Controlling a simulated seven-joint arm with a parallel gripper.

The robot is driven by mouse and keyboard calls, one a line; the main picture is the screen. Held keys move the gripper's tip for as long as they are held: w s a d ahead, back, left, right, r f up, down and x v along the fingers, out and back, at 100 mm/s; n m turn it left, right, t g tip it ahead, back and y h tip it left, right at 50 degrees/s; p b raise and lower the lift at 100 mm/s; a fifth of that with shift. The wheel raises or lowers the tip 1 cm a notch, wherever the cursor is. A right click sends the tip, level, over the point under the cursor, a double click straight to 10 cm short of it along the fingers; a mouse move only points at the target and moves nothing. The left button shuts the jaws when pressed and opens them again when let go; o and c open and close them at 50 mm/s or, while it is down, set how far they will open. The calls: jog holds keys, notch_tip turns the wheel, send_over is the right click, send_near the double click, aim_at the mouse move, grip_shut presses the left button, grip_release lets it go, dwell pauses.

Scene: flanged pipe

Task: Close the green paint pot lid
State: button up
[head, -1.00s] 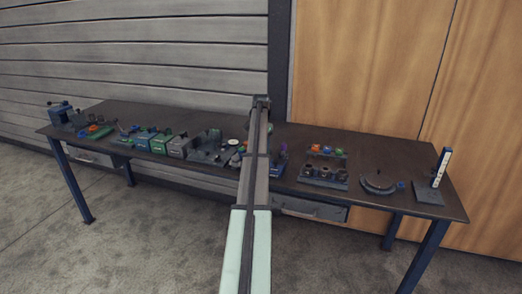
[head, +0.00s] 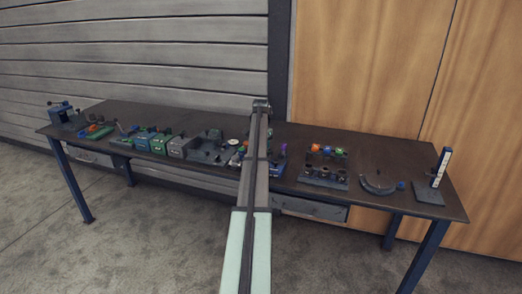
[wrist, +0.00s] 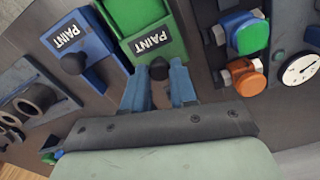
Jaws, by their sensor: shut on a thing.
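The green paint pot (wrist: 152,30), with a PAINT label, is at the top middle of the wrist view. A dark round knob (wrist: 159,69) shows at its near edge. My gripper (wrist: 159,80) has its two blue fingers on either side of this knob and is shut on it. How far the lid stands open is hard to tell from this angle. In the head view my own arm covers the gripper and this pot.
A blue paint pot (wrist: 75,40) with its own dark knob stands close to the left of the green one. A socket block (head: 323,176) stands on the dark bench (head: 400,160).

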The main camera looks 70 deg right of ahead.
grip_shut()
jog(key=shift+a, duration=2.85)
jog(key=shift+f, duration=0.1)
jog(key=o, duration=0.7)
grip_release()
jog(key=shift+o, duration=0.2)
jog(key=shift+d, duration=0.1)
jog(key=shift+r, duration=0.55)
notch_tip(320, 180, up, 13)
